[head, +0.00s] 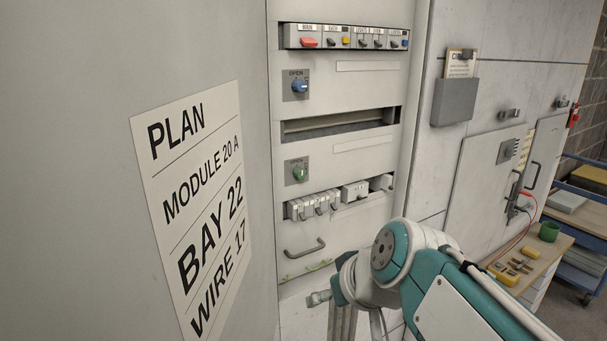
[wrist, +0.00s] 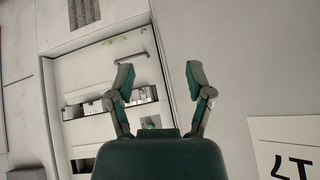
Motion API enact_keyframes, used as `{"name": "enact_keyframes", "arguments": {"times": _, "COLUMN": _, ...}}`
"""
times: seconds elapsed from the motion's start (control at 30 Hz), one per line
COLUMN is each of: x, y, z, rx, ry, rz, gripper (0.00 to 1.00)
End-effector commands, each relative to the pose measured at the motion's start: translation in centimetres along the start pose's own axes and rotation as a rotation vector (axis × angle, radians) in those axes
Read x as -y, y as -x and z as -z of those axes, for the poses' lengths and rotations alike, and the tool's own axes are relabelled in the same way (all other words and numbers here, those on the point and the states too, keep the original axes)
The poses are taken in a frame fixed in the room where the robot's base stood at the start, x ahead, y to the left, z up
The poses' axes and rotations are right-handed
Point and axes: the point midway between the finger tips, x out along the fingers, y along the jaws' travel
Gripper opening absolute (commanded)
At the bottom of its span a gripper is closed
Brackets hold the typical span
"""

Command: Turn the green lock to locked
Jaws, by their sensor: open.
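The green lock (head: 299,172) is a round green knob on a grey square plate in the cabinet's left column, below a blue knob marked OPEN. The print on its plate is too small to read. In the wrist view, which is turned over, a green patch that looks like the lock (wrist: 151,122) shows between my finger bases, partly hidden by my gripper's body. My gripper (wrist: 159,75) is open and empty, its two fingers spread wide.
The blue knob (head: 300,86) sits above. A row of modules (head: 313,205) and a bar handle (head: 304,248) lie below the lock. The PLAN sheet (head: 192,190) is on a panel at left. A workbench (head: 535,262) with a green mug stands at right.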

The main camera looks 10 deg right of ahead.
Motion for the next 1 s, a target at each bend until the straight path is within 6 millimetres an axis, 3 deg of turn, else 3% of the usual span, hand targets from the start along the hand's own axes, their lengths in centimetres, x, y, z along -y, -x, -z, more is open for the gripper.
{"name": "enact_keyframes", "arguments": {"times": 0.03, "x": -0.4, "y": -0.1, "z": 3.0, "rx": -0.043, "ry": -0.001, "rz": 0.037, "gripper": 0.67}}
{"name": "enact_keyframes", "arguments": {"times": 0.2, "x": -2.4, "y": 0.0, "z": 12.7, "rx": -0.241, "ry": 0.034, "rz": 0.142, "gripper": 0.67}}
{"name": "enact_keyframes", "arguments": {"times": 0.3, "x": -4.2, "y": 0.3, "z": 17.4, "rx": -0.36, "ry": 0.055, "rz": 0.168, "gripper": 0.67}}
{"name": "enact_keyframes", "arguments": {"times": 0.4, "x": -5.8, "y": 0.7, "z": 20.5, "rx": -0.446, "ry": 0.071, "rz": 0.176, "gripper": 0.67}}
{"name": "enact_keyframes", "arguments": {"times": 0.5, "x": -6.5, "y": 0.9, "z": 21.9, "rx": -0.489, "ry": 0.081, "rz": 0.178, "gripper": 0.67}}
{"name": "enact_keyframes", "arguments": {"times": 0.67, "x": -6.4, "y": 0.2, "z": 22.7, "rx": -0.499, "ry": 0.084, "rz": 0.18, "gripper": 0.67}}
{"name": "enact_keyframes", "arguments": {"times": 1.0, "x": -5.2, "y": -5.2, "z": 25.4, "rx": -0.495, "ry": 0.085, "rz": 0.181, "gripper": 0.67}}
